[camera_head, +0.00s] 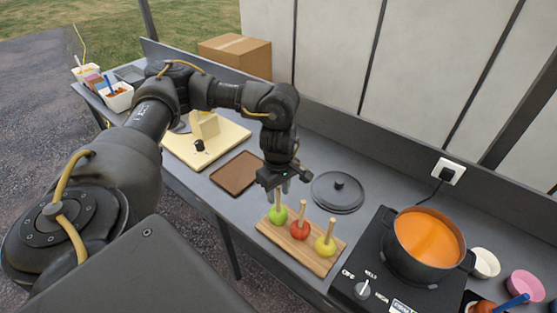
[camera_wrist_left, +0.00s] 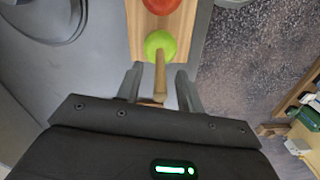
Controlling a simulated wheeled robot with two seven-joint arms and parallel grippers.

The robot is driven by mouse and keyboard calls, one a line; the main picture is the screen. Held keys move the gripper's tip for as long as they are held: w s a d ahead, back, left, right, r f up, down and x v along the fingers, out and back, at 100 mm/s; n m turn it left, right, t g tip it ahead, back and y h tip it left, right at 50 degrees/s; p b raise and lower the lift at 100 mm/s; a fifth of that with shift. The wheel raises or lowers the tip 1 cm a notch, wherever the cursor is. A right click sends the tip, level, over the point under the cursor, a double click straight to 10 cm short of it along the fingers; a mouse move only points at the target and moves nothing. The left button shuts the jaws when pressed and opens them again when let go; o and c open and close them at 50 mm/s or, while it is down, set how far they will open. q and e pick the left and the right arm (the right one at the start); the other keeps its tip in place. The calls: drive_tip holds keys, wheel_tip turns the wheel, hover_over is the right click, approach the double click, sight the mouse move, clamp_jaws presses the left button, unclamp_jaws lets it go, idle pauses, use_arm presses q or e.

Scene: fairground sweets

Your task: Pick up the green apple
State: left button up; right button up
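The green apple (camera_head: 278,216) stands with its stick up at the left end of a wooden board (camera_head: 316,262). A red apple (camera_head: 300,230) and a yellow apple (camera_head: 325,247), each with a stick, stand on the same board. My left gripper (camera_head: 279,190) is above the green apple, pointing down. In the left wrist view, the left gripper (camera_wrist_left: 160,80) has its fingers apart, with the stick of the green apple (camera_wrist_left: 160,44) between them. I see gaps on both sides of the stick. My right gripper is not in view.
A pot of orange liquid (camera_head: 428,238) sits on a black hotplate (camera_head: 372,272) right of the board. A dark round lid (camera_head: 338,190) lies behind the board. A brown mat (camera_head: 237,172) lies to the left. Small bowls stand at the far right.

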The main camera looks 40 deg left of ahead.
use_arm(q)
drive_tip(key=shift+f, duration=1.1)
drive_tip(key=shift+c, duration=0.4)
clamp_jaws()
drive_tip(key=shift+r, duration=0.1)
